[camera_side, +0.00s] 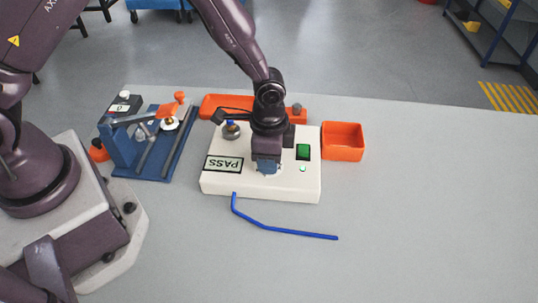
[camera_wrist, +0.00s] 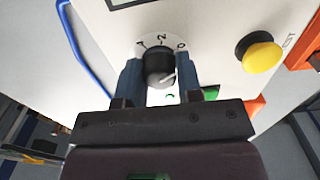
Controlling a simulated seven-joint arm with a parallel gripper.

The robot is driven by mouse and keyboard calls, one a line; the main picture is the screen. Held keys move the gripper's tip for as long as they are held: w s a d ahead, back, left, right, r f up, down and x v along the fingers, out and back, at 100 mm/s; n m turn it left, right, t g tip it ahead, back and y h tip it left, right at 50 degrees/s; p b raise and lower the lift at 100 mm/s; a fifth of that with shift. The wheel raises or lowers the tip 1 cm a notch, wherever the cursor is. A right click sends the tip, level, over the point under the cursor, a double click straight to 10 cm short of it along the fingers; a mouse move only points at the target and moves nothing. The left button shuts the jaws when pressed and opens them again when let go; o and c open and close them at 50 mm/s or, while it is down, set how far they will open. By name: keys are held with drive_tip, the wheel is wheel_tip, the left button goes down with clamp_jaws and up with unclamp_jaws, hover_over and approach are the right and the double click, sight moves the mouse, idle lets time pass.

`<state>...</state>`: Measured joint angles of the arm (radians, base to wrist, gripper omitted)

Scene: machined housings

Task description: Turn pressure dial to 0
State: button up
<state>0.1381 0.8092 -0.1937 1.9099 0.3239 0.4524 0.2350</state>
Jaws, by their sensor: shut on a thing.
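The pressure dial is a black knob (camera_wrist: 158,66) on the white box, with the marks 1, 2 and 0 printed around its far side in the wrist view. A pale pointer line shows at the knob's lower right, and I cannot tell for certain which mark it points to. My gripper (camera_wrist: 160,85) has its two blue fingers on either side of the knob, shut on it. In the side view my gripper (camera_side: 268,168) points down onto the white box (camera_side: 212,184) and hides the dial there.
An orange bin (camera_side: 343,141) stands right, a blue fixture (camera_side: 150,150) left. The table's right side is clear.

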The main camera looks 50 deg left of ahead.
drive_tip(key=o, duration=0.9)
wheel_tip(320, 180, up, 13)
drive_tip(key=s+a+r+n+t, duration=0.2)
drive_tip(key=s+a+r+n, duration=0.1)
drive_tip(key=s+r, duration=0.2)
drive_tip(key=s+a+r+n+t, duration=0.1)
drive_tip(key=s+a+r+n, duration=0.2)
drive_tip(key=s+r, duration=0.3)
drive_tip(key=s+a+r+n+t, duration=0.2)
drive_tip(key=s+a+r+n, duration=0.1)
drive_tip(key=s+a+r, duration=0.2)
drive_tip(key=shift+s+a+r+t, duration=0.15)
drive_tip(key=shift+s+r+t, duration=0.15)
drive_tip(key=shift+s+r, duration=0.35)
